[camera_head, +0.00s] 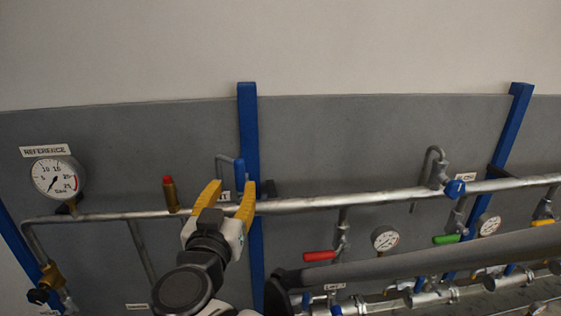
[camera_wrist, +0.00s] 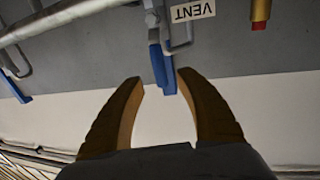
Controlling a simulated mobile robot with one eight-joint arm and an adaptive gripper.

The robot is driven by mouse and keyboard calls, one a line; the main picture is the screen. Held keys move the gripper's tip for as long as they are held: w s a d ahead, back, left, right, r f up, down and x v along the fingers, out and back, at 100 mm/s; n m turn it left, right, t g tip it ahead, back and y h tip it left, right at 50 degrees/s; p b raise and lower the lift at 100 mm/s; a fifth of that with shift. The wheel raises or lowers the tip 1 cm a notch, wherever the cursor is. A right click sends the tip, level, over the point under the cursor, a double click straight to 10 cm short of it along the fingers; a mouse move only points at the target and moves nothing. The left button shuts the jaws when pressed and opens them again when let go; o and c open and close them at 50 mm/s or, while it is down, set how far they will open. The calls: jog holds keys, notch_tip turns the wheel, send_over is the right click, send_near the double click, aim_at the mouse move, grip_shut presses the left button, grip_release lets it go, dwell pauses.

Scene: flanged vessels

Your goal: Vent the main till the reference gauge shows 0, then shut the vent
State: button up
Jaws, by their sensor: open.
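The reference gauge (camera_head: 57,178) is at the left of the panel under its REFERENCE label. Its needle points to the lower left, at the low end; I cannot read the exact value. The blue vent lever (camera_head: 239,172) stands upright above the main pipe (camera_head: 330,201), beside a bent grey tube. In the wrist view the vent lever (camera_wrist: 157,65) lies between and just beyond my fingertips, near the VENT label (camera_wrist: 193,11). My gripper (camera_head: 231,187) is open with yellow fingers around the lever's line; it also shows in the wrist view (camera_wrist: 160,77). I cannot tell whether they touch.
A brass relief fitting with a red cap (camera_head: 170,194) stands on the pipe to the left. A blue upright (camera_head: 248,135) is close behind my gripper. Red (camera_head: 319,256) and green (camera_head: 446,239) valve handles and small gauges (camera_head: 385,239) are at the right.

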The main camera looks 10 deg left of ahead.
aim_at(239, 176)
jog(key=w, duration=0.6)
jog(key=shift+w+a, duration=0.1)
jog(key=shift+w, duration=0.25)
grip_shut()
